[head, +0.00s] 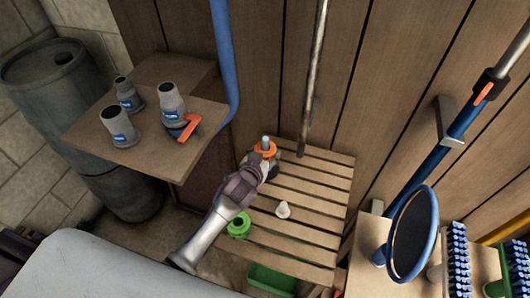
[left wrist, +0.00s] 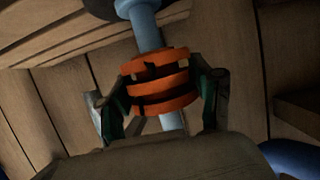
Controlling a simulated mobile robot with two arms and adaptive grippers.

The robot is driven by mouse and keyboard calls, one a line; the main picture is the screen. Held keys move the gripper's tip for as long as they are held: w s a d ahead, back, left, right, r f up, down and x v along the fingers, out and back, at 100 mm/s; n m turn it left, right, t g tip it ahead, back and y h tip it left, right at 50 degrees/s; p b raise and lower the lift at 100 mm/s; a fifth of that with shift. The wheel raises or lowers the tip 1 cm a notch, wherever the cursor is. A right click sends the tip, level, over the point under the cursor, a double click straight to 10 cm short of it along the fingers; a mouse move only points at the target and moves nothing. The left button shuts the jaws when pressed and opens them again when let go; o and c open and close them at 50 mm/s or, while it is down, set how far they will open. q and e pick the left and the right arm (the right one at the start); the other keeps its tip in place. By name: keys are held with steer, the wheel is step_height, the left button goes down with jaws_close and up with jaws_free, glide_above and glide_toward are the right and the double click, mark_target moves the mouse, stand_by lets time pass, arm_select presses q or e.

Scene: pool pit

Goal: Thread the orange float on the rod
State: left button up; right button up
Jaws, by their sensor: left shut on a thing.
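The orange float (head: 264,153) is a ribbed ring, held between the fingers of my left gripper (head: 263,158) over the slatted bench. In the left wrist view the float (left wrist: 162,84) sits between the two fingertips of the left gripper (left wrist: 163,95). The light blue rod (head: 266,140) pokes up out of the float in the head view. In the left wrist view the rod (left wrist: 145,28) shows on both sides of the float, so the float appears to be around it. The rod's foot is mostly hidden by the gripper. My right gripper is not in view.
On the slatted bench (head: 310,185) lie a green ring (head: 238,226) and a white cone (head: 283,210). A grey pole (head: 316,75) stands close behind the rod. A blue hose (head: 224,60) hangs to the left, beside a shelf (head: 150,158) with grey canisters.

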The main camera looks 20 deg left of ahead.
arm_select(q)
steer(key=shift+f, duration=0.35)
steer(key=shift+f, duration=0.15)
steer(key=shift+f+b, duration=1.15)
steer(key=shift+f, duration=0.2)
steer(key=o, duration=1.3)
steer(key=shift+o, duration=0.2)
steer(key=shift+s, duration=0.1)
